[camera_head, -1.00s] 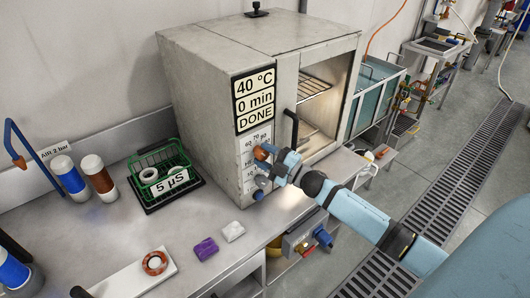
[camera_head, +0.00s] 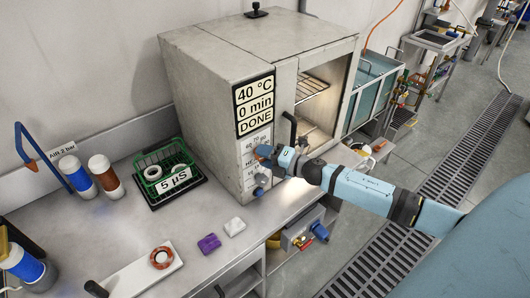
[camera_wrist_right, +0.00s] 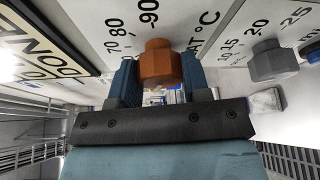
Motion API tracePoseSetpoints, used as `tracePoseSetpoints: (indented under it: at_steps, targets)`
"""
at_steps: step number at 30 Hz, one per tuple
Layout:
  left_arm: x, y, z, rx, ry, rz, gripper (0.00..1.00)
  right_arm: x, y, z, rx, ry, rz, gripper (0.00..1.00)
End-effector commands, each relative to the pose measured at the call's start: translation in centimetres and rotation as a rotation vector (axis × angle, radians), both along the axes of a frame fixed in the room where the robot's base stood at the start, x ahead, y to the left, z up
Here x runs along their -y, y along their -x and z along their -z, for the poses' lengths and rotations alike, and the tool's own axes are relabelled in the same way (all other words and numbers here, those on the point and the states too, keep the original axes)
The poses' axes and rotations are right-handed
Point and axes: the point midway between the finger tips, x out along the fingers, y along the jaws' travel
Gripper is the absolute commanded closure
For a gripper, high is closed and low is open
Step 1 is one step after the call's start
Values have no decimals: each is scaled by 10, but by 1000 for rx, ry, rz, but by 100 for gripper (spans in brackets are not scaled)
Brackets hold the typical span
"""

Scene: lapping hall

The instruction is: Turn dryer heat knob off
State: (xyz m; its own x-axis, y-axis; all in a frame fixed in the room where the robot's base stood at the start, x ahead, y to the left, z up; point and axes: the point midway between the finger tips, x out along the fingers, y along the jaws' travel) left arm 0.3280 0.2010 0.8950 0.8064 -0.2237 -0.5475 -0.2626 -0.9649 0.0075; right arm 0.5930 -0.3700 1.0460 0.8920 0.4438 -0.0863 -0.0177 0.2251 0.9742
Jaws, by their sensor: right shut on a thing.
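The dryer (camera_head: 210,90) is a grey metal cabinet on the bench with its chamber open at the right. Its display (camera_head: 255,103) reads 40 °C, 0 min, DONE. The orange heat knob (camera_head: 264,151) is on the front panel below the display, mostly covered by my right gripper (camera_head: 272,157). In the right wrist view the orange knob (camera_wrist_right: 160,62) sits between the two blue fingers of the right gripper (camera_wrist_right: 160,78), shut on it. Scale marks 70, 80 and 90 show around it. Its pointer direction cannot be told. My left gripper is not in view.
A grey knob (camera_wrist_right: 273,62) with its own scale is beside the heat knob. A black door handle (camera_head: 291,130) stands close above my right gripper. A green basket (camera_head: 168,172), purple block (camera_head: 209,243) and white block (camera_head: 235,227) are on the bench.

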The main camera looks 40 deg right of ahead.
Motion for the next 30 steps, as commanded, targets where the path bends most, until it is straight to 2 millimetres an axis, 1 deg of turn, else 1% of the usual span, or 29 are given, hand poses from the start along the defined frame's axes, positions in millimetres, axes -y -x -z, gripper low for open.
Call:
tracePoseSetpoints:
  at_steps: [6, 19, 20, 21, 22, 23, 30]
  targets:
    - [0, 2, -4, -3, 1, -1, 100, 0, 0, 0, 4, 43, -1, 81]
    - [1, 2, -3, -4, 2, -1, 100, 0, 0, 0, 4, 51, -1, 80]
    - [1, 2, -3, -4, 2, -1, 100, 0, 0, 0, 4, 51, -1, 52]
    - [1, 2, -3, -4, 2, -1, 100, 0, 0, 0, 4, 51, -1, 43]
    - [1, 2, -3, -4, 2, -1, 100, 0, 0, 0, 4, 51, -1, 36]
    - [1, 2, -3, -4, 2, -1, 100, 0, 0, 0, 4, 50, -1, 31]
    - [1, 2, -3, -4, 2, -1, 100, 0, 0, 0, 3, 49, 0, 31]
